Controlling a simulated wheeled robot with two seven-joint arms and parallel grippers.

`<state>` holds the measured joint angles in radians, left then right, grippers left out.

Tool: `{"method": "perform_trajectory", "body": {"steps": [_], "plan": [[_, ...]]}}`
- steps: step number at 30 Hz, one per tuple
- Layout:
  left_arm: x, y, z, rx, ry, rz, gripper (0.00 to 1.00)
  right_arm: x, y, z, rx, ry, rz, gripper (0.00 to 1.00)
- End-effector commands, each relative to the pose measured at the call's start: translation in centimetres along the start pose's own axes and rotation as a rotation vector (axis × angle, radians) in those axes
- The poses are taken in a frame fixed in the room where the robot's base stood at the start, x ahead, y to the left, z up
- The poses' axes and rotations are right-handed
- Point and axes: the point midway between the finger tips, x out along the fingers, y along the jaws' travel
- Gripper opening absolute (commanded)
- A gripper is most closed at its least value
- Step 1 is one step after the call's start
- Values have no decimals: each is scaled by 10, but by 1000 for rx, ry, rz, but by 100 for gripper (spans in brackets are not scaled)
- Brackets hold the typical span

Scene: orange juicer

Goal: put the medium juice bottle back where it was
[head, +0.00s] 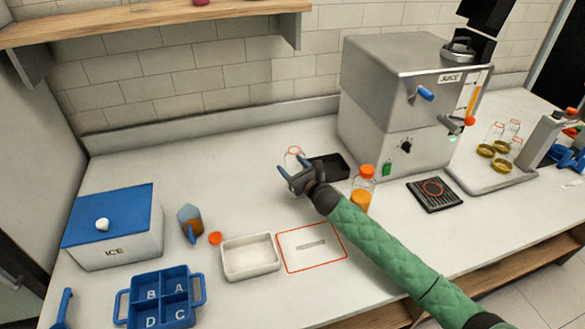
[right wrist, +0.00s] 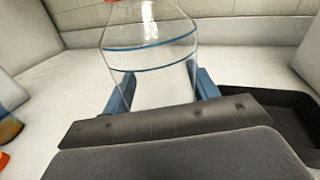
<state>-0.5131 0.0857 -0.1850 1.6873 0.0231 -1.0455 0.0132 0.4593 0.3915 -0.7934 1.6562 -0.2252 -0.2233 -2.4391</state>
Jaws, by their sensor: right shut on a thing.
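A clear, empty-looking bottle (head: 293,158) with a red-orange rim stands upright at the back middle of the counter in the head view. My right gripper (head: 299,171) is shut on it, with one blue finger on each side. The right wrist view shows the clear bottle (right wrist: 152,60) between the blue fingers (right wrist: 163,92), with blue lines around its body and red at its top. Its base is hidden by the gripper, so I cannot tell whether it touches the counter. My left gripper is not in view.
A black tray (head: 340,170) lies just right of the held bottle. An orange-capped bottle of juice (head: 361,191) stands by the juicer (head: 385,85). Several clear bottles (head: 513,130) stand at the right. A white tray (head: 270,266) and ice box (head: 135,237) are nearer left.

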Motion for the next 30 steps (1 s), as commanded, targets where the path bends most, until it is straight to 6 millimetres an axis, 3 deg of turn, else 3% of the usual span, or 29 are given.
{"method": "perform_trajectory", "body": {"steps": [8, 9, 12, 23, 26, 30], "plan": [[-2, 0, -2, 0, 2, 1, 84, 0, 0, -2, 0, 0, 0, 0], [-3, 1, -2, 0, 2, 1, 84, 0, 0, -1, 0, 0, 0, 67], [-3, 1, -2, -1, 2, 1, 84, 0, 0, -1, 0, 0, 0, 82], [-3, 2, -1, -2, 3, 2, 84, -2, 0, 1, 0, 1, 0, 82], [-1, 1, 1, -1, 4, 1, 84, -13, -1, 0, -1, 2, -1, 82], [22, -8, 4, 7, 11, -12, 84, -38, -1, 1, -2, 2, 0, 82]]}}
